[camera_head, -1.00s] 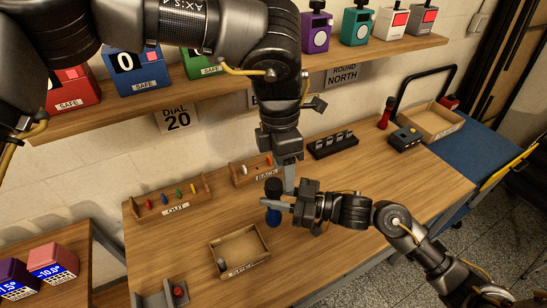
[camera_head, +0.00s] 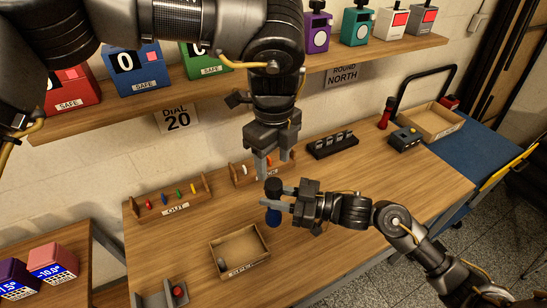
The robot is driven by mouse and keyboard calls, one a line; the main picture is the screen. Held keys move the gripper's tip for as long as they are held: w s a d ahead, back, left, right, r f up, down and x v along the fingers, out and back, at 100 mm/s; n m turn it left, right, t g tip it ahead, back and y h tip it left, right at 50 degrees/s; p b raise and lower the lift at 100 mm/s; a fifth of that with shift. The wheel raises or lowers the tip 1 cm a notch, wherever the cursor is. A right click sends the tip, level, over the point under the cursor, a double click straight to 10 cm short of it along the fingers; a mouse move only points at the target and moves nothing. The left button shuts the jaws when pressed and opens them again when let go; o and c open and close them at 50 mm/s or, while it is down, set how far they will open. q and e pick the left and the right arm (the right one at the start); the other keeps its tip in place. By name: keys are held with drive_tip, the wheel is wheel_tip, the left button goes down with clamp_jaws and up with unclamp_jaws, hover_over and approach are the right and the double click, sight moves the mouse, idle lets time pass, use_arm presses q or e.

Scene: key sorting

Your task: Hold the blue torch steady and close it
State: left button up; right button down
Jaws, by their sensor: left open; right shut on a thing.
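The blue torch (camera_head: 273,217) stands upright over the table, its blue lower part showing below the fingers and its black head (camera_head: 273,187) above them. My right gripper (camera_head: 281,203) is shut on the torch from the right. My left gripper (camera_head: 268,165) is open and points down just above the black head, with a finger to either side. I cannot tell from this view whether the fingers touch the head, or whether the torch's base rests on the table.
A wooden tray (camera_head: 262,238) stands in front of the torch. Racks with coloured pieces (camera_head: 209,188) are behind it, and a black slotted holder (camera_head: 312,152) is at the back. A red torch (camera_head: 386,113) and a dark box (camera_head: 404,140) are at right.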

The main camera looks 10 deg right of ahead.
sight(273, 183)
idle(0.4)
use_arm(q)
drive_tip(key=shift+f, duration=4)
